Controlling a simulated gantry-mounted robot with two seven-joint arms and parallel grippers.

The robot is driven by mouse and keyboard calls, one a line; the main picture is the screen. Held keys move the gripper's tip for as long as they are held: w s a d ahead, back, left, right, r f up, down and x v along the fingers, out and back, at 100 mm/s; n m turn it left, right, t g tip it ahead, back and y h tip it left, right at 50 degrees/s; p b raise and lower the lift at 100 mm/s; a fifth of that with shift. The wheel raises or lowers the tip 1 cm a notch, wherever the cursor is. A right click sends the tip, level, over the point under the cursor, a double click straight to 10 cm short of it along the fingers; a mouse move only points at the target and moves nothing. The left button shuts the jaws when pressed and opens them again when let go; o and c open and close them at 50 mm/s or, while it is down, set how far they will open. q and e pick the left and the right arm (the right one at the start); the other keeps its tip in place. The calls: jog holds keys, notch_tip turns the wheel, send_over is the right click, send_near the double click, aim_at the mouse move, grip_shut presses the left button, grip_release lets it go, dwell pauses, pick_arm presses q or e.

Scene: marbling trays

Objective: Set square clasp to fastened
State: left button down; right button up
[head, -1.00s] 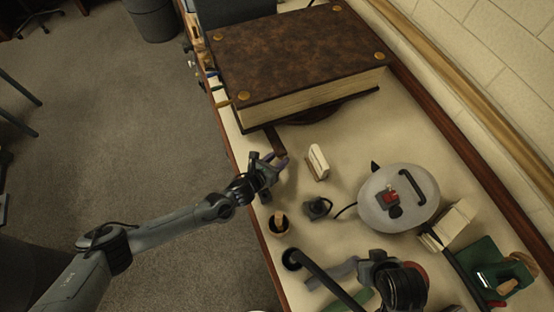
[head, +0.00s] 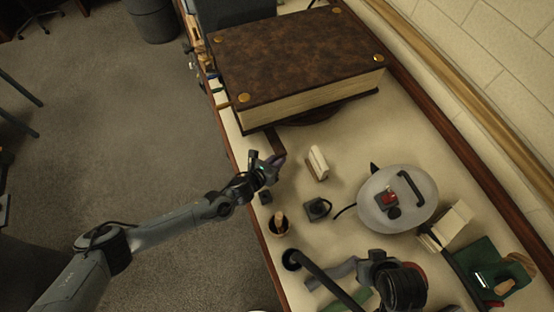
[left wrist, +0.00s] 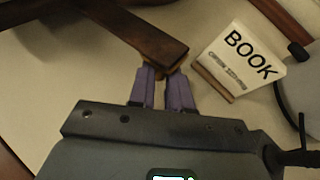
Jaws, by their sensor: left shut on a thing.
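A large brown mottled book (head: 295,52) with round brass studs at its corners lies at the back of the bench. A dark brown strap (head: 274,142) comes out from its near edge. The strap also shows in the left wrist view (left wrist: 135,32), slanting down to my fingertips. My left gripper (head: 277,160) is at the strap's free end. In the left wrist view its purple fingers (left wrist: 163,75) are shut on that end. The fingers hide part of the end, and I cannot make out a square clasp or its catch. My right gripper is not clearly seen.
A small white block lettered BOOK (left wrist: 237,62) stands right of my left gripper; it also shows in the head view (head: 318,163). A dark box (head: 318,208), a small cup (head: 279,222) and a round grey plate (head: 415,217) lie nearer. Bare bench top lies right of the strap.

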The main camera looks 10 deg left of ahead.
aim_at(276, 152)
pick_arm(q)
jog(key=r+p, duration=0.1)
jog(key=r+n+g+p, duration=0.1)
jog(key=r+p, duration=0.1)
jog(key=r, duration=0.1)
jog(key=shift+w+a+g+h+p, duration=0.2)
jog(key=shift+w+g+h+p, duration=0.1)
jog(key=shift+w+r+n+g, duration=0.1)
jog(key=shift+r+n+g, duration=0.2)
jog(key=shift+n, duration=0.1)
jog(key=shift+w+a+r+n+g+p, duration=0.2)
jog(key=shift+w+r+n+g+p, duration=0.15)
jog(key=shift+r+p, duration=0.3)
jog(key=shift+w+a+r+n+g+h, duration=0.2)
jog(key=shift+r+n+g, duration=0.1)
jog(key=shift+r+g, duration=0.1)
jog(key=shift+w+a+r+n+g+h, duration=0.15)
jog(key=shift+r+n+g+h, duration=0.1)
jog(key=shift+r+g, duration=0.15)
jog(key=shift+d, duration=0.1)
jog(key=c, duration=1.1)
grip_release()
jog(key=shift+o, duration=0.2)
